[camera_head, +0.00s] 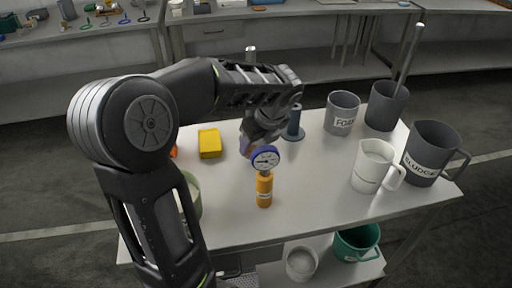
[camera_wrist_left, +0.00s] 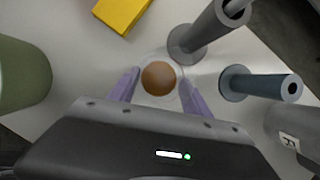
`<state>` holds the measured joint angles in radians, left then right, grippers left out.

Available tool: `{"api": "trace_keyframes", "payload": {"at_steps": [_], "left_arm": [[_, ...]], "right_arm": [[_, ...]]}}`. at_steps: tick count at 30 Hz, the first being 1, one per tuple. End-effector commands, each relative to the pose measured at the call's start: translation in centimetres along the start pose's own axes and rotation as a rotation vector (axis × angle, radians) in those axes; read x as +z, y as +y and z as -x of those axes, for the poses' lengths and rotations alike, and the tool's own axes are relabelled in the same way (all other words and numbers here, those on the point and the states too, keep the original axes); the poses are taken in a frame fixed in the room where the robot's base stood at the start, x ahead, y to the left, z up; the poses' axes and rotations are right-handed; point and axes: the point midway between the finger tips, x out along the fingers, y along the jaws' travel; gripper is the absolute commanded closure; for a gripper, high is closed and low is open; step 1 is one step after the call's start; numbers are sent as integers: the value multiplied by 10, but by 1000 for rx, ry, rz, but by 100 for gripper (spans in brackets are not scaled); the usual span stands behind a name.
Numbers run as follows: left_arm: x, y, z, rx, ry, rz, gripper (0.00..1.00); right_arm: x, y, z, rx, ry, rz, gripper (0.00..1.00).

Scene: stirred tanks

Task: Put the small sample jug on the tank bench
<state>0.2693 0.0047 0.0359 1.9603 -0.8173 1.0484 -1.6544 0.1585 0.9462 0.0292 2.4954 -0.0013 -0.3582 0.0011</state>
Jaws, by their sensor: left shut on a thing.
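My left gripper (camera_head: 250,143) is over the middle of a light grey table (camera_head: 325,190), fingers pointing down. In the left wrist view its purple fingers (camera_wrist_left: 159,92) are shut on a clear round vessel (camera_wrist_left: 149,98) with brown contents, seen from above. I cannot make out a handle on it, or whether it touches the table. In the head view it is hidden behind the gauge and gripper. A white jug (camera_head: 371,168) with a handle stands on the table at the right. I cannot tell which of these is the small sample jug. My right gripper is not in view.
An orange cylinder with a dial gauge (camera_head: 264,189) stands just in front of the gripper. A yellow block (camera_head: 210,144), green bowl (camera_head: 192,198), blue-grey post (camera_head: 294,122), FOAM cup (camera_head: 342,113) and SLUDGE jug (camera_head: 431,151) stand around. Long benches (camera_head: 235,40) line the back.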

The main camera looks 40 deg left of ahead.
Motion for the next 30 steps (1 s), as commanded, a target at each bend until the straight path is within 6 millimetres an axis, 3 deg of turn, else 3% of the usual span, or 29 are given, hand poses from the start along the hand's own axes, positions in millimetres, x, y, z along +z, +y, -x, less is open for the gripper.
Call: {"api": "trace_keyframes", "payload": {"at_steps": [3,15,16,23,30], "left_arm": [[-6,0,-14,1,1,-1,85],[-8,0,-18,-1,0,0,85],[-8,0,-18,-1,0,0,42],[-7,0,-18,-1,1,1,23],[-7,0,-17,-1,1,1,22]], "right_arm": [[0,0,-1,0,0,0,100],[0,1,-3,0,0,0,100],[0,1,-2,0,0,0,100],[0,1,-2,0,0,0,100],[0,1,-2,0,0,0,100]]}}
